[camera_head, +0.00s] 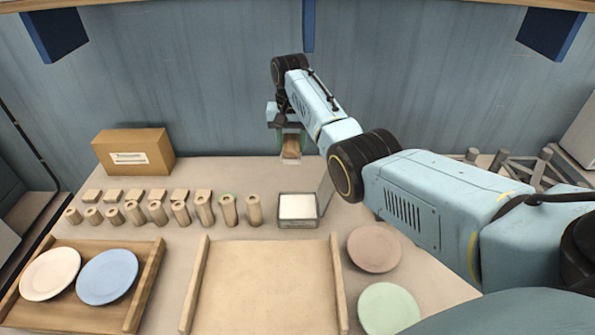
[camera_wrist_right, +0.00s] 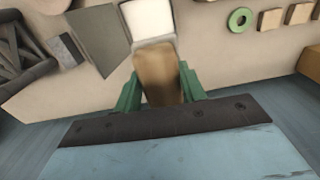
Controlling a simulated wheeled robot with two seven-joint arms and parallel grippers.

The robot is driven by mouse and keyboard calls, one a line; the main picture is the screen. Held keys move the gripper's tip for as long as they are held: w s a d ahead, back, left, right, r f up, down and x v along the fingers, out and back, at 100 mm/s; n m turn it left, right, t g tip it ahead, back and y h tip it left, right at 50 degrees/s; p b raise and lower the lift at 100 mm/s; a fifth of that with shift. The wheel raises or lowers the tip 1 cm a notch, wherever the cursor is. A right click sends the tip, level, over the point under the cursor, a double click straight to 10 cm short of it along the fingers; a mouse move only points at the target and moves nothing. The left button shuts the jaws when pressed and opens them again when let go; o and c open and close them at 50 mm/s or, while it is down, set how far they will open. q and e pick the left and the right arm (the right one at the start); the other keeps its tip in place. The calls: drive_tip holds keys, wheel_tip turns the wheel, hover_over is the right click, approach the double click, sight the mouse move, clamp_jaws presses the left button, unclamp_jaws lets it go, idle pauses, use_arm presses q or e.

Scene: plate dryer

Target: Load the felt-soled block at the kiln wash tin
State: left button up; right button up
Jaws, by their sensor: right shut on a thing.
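My right gripper (camera_head: 290,143) is shut on a brown wooden block (camera_head: 291,150), above the back part of the table. The right wrist view shows the block (camera_wrist_right: 158,75) between the green fingers of the gripper (camera_wrist_right: 160,92). Its felt sole cannot be made out. The open kiln wash tin (camera_head: 298,224) stands on the table, with a white surface inside and a lid (camera_head: 326,188) raised on its right side. In the wrist view the tin (camera_wrist_right: 152,38) is just beyond the block's end, and the two overlap in the picture. My left gripper is not in view.
Several wooden pegs (camera_head: 156,211) and small blocks (camera_head: 158,195) stand left of the tin. A cardboard box (camera_head: 133,151) is at the back left. A rack with two plates (camera_head: 109,277), an empty wooden tray (camera_head: 262,285) and two loose plates (camera_head: 374,249) are in front.

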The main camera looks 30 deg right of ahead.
drive_tip(key=s+f+b, duration=0.1)
drive_tip(key=f, duration=0.4)
drive_tip(key=s+f+b, duration=0.1)
drive_tip(key=f+b, duration=0.1)
drive_tip(key=f, duration=0.3)
drive_tip(key=s+f+b, duration=0.2)
drive_tip(key=f, duration=0.3)
drive_tip(key=shift+a+f, duration=0.1)
drive_tip(key=shift+a, duration=0.2)
drive_tip(key=shift+s+f, duration=0.1)
drive_tip(key=shift+f, duration=0.5)
idle(1.2)
drive_tip(key=shift+r, duration=0.1)
wheel_tip(320, 180, up, 7)
drive_tip(key=p, duration=0.7)
drive_tip(key=shift+p, duration=0.35)
idle(0.5)
